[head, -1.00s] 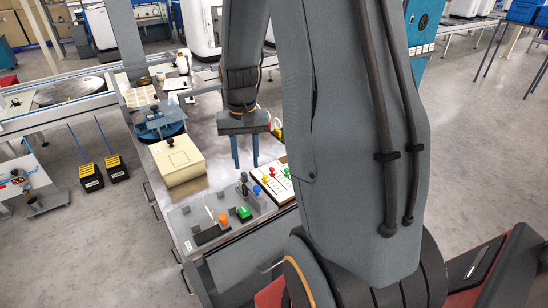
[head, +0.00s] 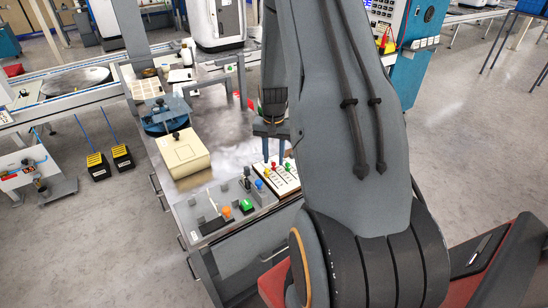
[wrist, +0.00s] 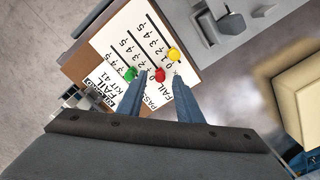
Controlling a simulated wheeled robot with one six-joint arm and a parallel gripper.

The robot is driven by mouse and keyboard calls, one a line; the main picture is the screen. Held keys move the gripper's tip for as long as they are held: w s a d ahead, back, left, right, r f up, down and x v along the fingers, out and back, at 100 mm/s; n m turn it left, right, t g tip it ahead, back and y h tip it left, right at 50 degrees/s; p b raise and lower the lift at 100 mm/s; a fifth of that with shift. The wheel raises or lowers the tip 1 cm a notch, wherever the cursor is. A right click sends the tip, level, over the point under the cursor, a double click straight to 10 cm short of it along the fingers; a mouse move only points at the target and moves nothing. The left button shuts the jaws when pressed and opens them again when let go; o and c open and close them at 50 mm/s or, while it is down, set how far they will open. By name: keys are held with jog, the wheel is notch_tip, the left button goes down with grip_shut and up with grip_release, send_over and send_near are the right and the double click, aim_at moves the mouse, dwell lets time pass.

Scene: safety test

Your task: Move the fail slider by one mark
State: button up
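A white slider panel with a brown side (head: 282,180) lies at the front right of the bench. In the wrist view it (wrist: 128,40) shows several numbered scales and a green knob (wrist: 130,74), a red knob (wrist: 159,75) and a yellow knob (wrist: 174,55). A "FAIL" label is printed close to the red knob. My gripper (wrist: 160,76) is open, its two blue fingers pointing at the panel. The red knob appears between the fingertips in the wrist view; whether the fingers touch it I cannot tell. In the head view my gripper (head: 273,157) is over the panel's far edge.
Left of the panel is a grey control plate (head: 222,205) with an orange button (head: 226,212), a green button (head: 246,205) and a blue-topped knob (head: 259,184). A cream box (head: 184,155) stands behind it. My arm hides the bench's right side.

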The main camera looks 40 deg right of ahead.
aim_at(276, 172)
jog(key=shift+f, duration=0.4)
grip_shut()
jog(key=shift+s, duration=0.1)
jog(key=shift+s+a+p, duration=0.1)
jog(key=shift+s+p, duration=0.25)
jog(key=shift+s, duration=0.4)
grip_release()
jog(key=shift+r, duration=0.1)
notch_tip(276, 172, up, 8)
jog(key=b, duration=0.1)
jog(key=shift+f+b, duration=0.2)
jog(key=shift+b, duration=0.2)
